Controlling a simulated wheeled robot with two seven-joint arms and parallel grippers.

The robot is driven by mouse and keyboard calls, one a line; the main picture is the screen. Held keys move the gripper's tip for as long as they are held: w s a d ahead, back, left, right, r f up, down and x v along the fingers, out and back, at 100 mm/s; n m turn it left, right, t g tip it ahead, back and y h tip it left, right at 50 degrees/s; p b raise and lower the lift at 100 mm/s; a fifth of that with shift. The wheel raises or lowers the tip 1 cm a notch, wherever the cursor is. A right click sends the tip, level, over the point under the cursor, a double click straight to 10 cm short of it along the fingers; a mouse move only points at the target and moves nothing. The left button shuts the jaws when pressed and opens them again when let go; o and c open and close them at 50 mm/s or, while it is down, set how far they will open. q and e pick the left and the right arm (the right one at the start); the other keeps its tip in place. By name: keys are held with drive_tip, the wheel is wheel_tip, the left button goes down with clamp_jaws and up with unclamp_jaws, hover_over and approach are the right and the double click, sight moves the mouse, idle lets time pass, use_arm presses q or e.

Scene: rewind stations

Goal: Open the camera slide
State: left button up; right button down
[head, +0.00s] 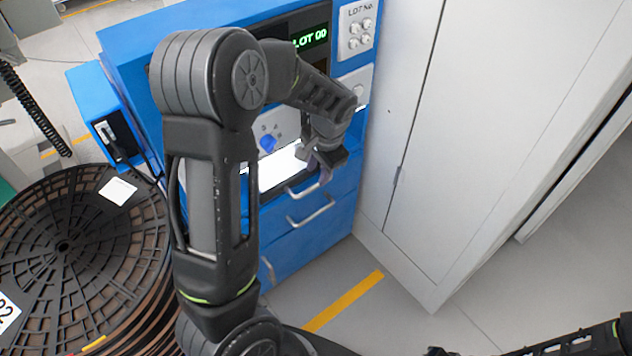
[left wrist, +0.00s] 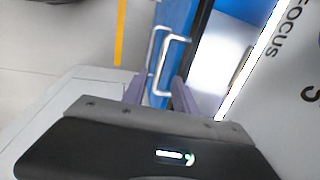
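The blue station (head: 345,195) stands in the middle of the head view. A brightly lit opening (head: 278,168) shows in its front, with metal bar handles below it. My left gripper (head: 320,168) is at the upper handle (head: 303,188), just right of the lit opening. In the left wrist view its two purple-grey fingers (left wrist: 158,92) are spread, with a bar handle (left wrist: 171,65) showing between and beyond them. I cannot tell whether they touch it. Which part is the camera slide is not clearly marked. Only dark parts of my right arm show at the bottom right.
A lower drawer handle (head: 312,212) is below. A "LOT 00" display (head: 311,38) and a blue knob (head: 267,143) are on the station. A grey cabinet (head: 450,130) stands close on the right. A large black reel (head: 65,245) is at the left.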

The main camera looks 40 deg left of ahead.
sight(314, 186)
use_arm(q)
drive_tip(key=f, duration=0.4)
drive_tip(key=a+f, duration=0.1)
drive_tip(key=f, duration=0.1)
drive_tip(key=shift+w, duration=0.15)
drive_tip(key=shift+c, duration=0.2)
clamp_jaws()
idle(1.0)
